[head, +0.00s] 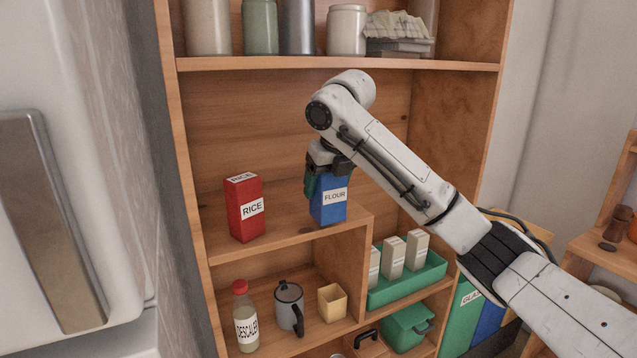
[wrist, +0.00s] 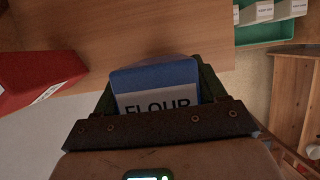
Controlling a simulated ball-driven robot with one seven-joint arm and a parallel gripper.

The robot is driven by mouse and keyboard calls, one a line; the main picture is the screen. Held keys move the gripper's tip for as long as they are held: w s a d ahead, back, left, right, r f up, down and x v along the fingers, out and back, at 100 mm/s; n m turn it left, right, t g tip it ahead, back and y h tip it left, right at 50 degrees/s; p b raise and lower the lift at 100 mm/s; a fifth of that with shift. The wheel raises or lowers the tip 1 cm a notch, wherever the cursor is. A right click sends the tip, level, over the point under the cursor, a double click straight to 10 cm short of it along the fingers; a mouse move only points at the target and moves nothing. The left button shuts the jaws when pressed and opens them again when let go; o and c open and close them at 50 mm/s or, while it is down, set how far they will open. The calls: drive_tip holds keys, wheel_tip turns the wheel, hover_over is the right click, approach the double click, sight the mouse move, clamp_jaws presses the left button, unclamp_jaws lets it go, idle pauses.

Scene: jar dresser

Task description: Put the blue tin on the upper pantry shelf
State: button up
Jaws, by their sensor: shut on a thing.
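The blue tin (head: 329,205) is a box-shaped tin with a white FLOUR label. My gripper (head: 326,172) is shut on its upper part from above. In the wrist view, the blue tin (wrist: 155,78) sits between the green finger pads, its label partly hidden by the gripper's dark bar. The tin is upright at the right part of the upper pantry shelf (head: 290,236), near its front edge. I cannot tell whether its base touches the shelf. A red RICE tin (head: 246,208) stands on the same shelf to the left, apart from the blue tin.
Below are a descaler bottle (head: 245,318), a grey jug (head: 289,306), a yellow cup (head: 332,302) and a green tray (head: 407,281) with white cartons. A higher board (head: 340,63) carries several jars. The shelf between the two tins is clear.

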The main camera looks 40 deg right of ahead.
drive_tip(key=w, duration=0.1)
drive_tip(key=w+p, duration=0.1)
drive_tip(key=w, duration=0.1)
drive_tip(key=shift+d+r, duration=0.15)
drive_tip(key=shift+d, duration=0.2)
drive_tip(key=shift+w+d+f, duration=0.15)
drive_tip(key=shift+w+f, duration=0.1)
drive_tip(key=shift+w, duration=0.05)
drive_tip(key=shift+f, duration=0.6)
drive_tip(key=shift+f, duration=0.15)
drive_tip(key=o, duration=1.4)
drive_tip(key=shift+c, duration=0.2)
